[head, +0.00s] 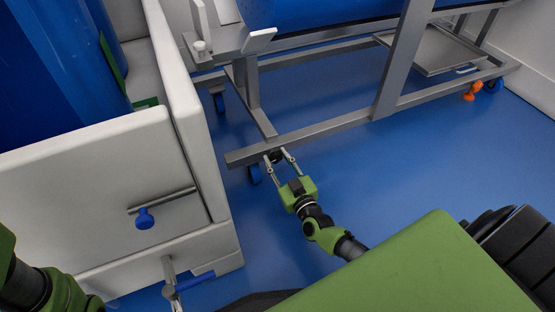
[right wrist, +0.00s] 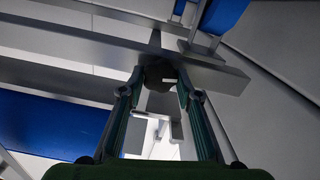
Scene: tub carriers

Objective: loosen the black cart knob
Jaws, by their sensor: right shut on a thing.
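The black cart knob (right wrist: 159,76) sits at the lower frame bar of the grey metal cart (head: 330,122). In the right wrist view it lies between my fingertips, with a small light mark on its face. My right gripper (head: 275,158) is shut on the knob, one finger on each side; it also shows in the right wrist view (right wrist: 160,88). In the head view the fingertips mostly hide the knob. Part of my left arm shows at the lower left corner of the head view, but its gripper is out of the picture.
A white tub carrier (head: 110,190) with a blue knob (head: 145,218) stands left, close to my right gripper. An orange knob (head: 472,91) is at the cart's far right. Blue floor (head: 440,150) is clear to the right.

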